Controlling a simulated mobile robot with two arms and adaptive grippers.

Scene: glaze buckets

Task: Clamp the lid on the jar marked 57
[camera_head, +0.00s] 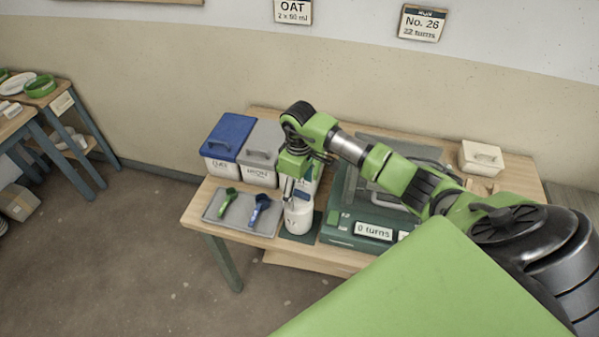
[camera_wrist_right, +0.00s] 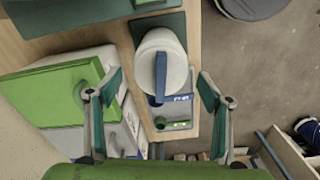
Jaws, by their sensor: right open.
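A white jar (camera_head: 298,220) stands upright on a dark green mat at the table's front edge in the head view; the mark on its side is too small to read. In the right wrist view the jar (camera_wrist_right: 173,48) shows from above, with a blue bar (camera_wrist_right: 160,76) across its top; I cannot tell whether this bar is the lid's clamp. My right gripper (camera_head: 294,187) is above the jar, pointing down. In the wrist view its fingers (camera_wrist_right: 160,82) are spread wide on either side of the jar, apart from it, with nothing held. My left gripper is not in view.
A grey tray (camera_head: 212,207) with green and blue scoops lies left of the jar. Blue-lidded (camera_head: 229,137) and grey-lidded (camera_head: 262,148) bins stand behind it. A green machine (camera_head: 345,232) reading "0 turns" is close on the right. A white lidded box (camera_head: 480,158) is at the far right.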

